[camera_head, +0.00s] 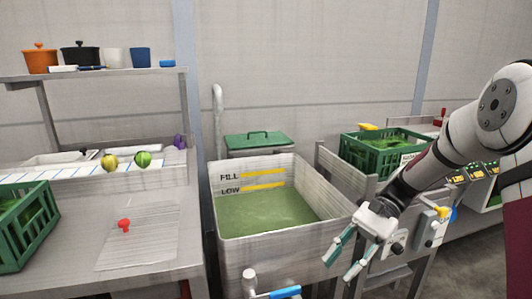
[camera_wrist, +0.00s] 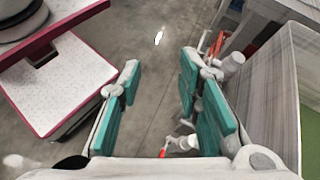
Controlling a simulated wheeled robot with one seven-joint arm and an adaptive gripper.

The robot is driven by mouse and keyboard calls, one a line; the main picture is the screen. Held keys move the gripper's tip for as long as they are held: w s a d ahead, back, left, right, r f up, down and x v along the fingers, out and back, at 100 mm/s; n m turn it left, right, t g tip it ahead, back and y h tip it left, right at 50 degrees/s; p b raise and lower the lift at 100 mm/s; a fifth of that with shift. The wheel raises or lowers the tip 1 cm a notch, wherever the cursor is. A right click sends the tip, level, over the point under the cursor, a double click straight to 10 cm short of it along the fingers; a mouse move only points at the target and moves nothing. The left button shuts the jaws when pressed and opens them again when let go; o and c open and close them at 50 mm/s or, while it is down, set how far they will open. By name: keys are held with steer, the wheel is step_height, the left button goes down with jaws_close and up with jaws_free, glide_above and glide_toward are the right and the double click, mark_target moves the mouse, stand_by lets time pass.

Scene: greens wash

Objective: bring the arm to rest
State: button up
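My gripper (camera_head: 348,260) hangs from my arm in front of the right front corner of the wash tank (camera_head: 258,248), fingers pointing down and left. Its two green-padded fingers are spread apart with nothing between them. In the wrist view my gripper (camera_wrist: 158,100) shows the same gap, with bare grey floor beyond it. The tank holds green water and carries yellow FILL and LOW lines on its inner back wall. Part of the tank's wall shows at the right of the wrist view.
A green crate (camera_head: 380,155) stands right of the tank, and another green crate (camera_head: 42,238) stands on the left counter. A green lid (camera_head: 259,140) is behind the tank. Pots sit on the upper left shelf.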

steer(key=s+r+n+t+h, duration=0.25)
steer(key=s+r+h, duration=0.2)
steer(key=s, duration=0.35)
steer(key=s+r+n+t+h, duration=0.1)
steer(key=s+r+n+h, duration=0.2)
steer(key=s+r, duration=0.4)
steer(key=s+d+f+n+t+h, duration=0.2)
steer(key=s+d+n+t+h, duration=0.15)
steer(key=s, duration=0.95)
step_height(320, 180, up, 18)
steer(key=t+y+p, duration=0.1)
steer(key=t+p, duration=0.3)
steer(key=p, duration=1.3)
steer(key=shift+r, duration=0.2)
steer(key=shift+a, duration=0.1)
